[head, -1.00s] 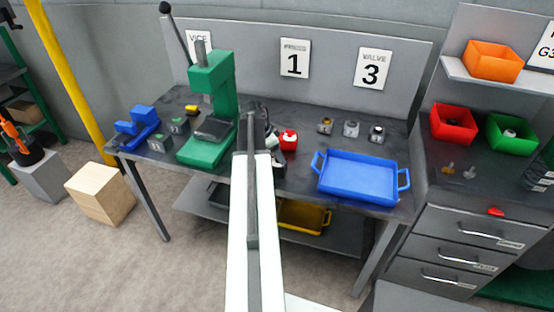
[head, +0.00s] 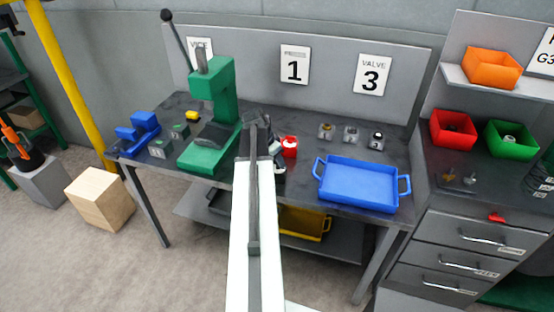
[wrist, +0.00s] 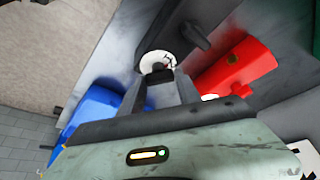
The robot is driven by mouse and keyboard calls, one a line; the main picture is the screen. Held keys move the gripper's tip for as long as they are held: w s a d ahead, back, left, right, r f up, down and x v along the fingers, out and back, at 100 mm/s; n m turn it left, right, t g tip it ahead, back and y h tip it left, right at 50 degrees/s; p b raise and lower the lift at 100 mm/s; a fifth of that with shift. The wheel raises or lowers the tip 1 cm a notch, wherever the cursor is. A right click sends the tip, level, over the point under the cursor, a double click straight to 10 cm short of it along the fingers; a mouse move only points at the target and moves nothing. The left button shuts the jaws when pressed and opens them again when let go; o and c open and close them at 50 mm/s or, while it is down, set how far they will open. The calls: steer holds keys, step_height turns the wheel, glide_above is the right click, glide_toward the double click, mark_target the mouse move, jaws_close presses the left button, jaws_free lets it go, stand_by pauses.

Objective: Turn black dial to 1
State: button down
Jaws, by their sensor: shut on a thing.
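The black dial (wrist: 160,67) shows in the wrist view as a dark part on a round white face, between my fingertips. My gripper (wrist: 161,77) is shut on it from both sides. The fingers hide much of the dial, and I cannot read which mark it points to. A red block-shaped housing (wrist: 235,72) lies just right of the fingers, and a dark handle-like part (wrist: 195,36) sticks out above them. In the head view my arm covers the dial and most of the gripper, beside the red part (head: 289,147).
A blue tray (head: 324,189) lies right of the arm on the workbench (head: 250,182). Several small grey blocks with knobs (head: 351,134) stand behind it. A green press (head: 222,95) stands to the left. Cards reading 1 (head: 294,65) and 3 (head: 371,75) hang behind.

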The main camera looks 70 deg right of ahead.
steer(key=shift+s+n+t, duration=0.1)
steer(key=shift+n+t, duration=0.7)
steer(key=shift+n, duration=1.4)
steer(key=shift+h, duration=0.3)
steer(key=c, duration=0.8)
jaws_free()
steer(key=shift+c, duration=0.2)
steer(key=shift+r, duration=0.1)
steer(key=p+v, duration=0.7)
steer(key=shift+r, duration=0.35)
steer(key=shift+a, duration=0.1)
